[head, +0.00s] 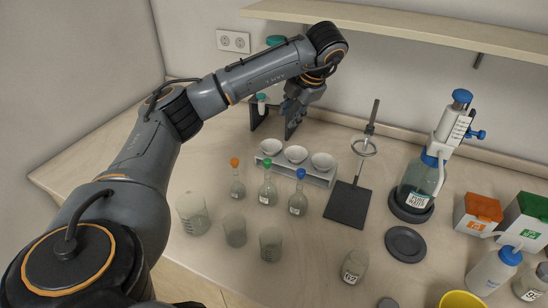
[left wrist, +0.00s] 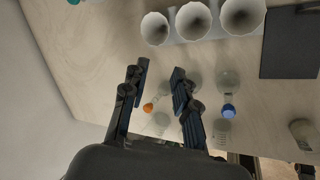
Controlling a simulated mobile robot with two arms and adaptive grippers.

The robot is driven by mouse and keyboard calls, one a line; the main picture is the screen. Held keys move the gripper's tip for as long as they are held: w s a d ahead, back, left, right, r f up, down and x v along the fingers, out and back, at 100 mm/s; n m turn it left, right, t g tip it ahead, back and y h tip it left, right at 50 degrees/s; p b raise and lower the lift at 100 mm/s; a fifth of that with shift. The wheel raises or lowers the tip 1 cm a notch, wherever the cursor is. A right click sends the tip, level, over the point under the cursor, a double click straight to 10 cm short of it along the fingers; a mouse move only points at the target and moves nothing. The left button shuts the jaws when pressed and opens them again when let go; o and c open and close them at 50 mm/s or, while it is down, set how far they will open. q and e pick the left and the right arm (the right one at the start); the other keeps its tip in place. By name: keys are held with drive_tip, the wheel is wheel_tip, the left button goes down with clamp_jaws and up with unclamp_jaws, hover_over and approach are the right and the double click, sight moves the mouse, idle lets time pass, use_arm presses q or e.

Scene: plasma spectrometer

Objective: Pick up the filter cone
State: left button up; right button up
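Three white filter cones, left (head: 271,147), middle (head: 296,154) and right (head: 322,161), sit side by side in a pale rack (head: 318,179). In the left wrist view the cones show along the top edge, left (left wrist: 155,29), middle (left wrist: 193,21) and right (left wrist: 241,16). My left gripper (head: 276,122) is behind the rack in the head view, pointing down, apart from the cones. In the left wrist view its fingers (left wrist: 158,72) are spread, with only bare table seen between the tips.
Flasks with orange (head: 235,163), green (head: 267,163) and blue (head: 300,174) stoppers stand in front of the rack, with beakers (head: 193,214) nearer. A ring stand (head: 348,204) is right of the rack. A bottle-top dispenser (head: 424,175) stands further right. A shelf (head: 400,22) overhangs the back.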

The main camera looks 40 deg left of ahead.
use_arm(q)
wheel_tip(320, 180, down, 2)
drive_tip(key=b, duration=0.1)
approach(274, 153)
drive_tip(key=shift+b+x, duration=0.4)
drive_tip(key=shift+x, duration=0.8)
drive_tip(key=p+x, duration=0.1)
drive_tip(key=x, duration=0.4)
drive_tip(key=shift+w+p, duration=0.15)
drive_tip(key=shift+p, duration=0.25)
drive_tip(key=shift+a+f, duration=0.1)
drive_tip(key=shift+f, duration=0.1)
clamp_jaws()
use_arm(e)
drive_tip(key=shift+w+f, duration=0.3)
drive_tip(key=shift+f, duration=0.2)
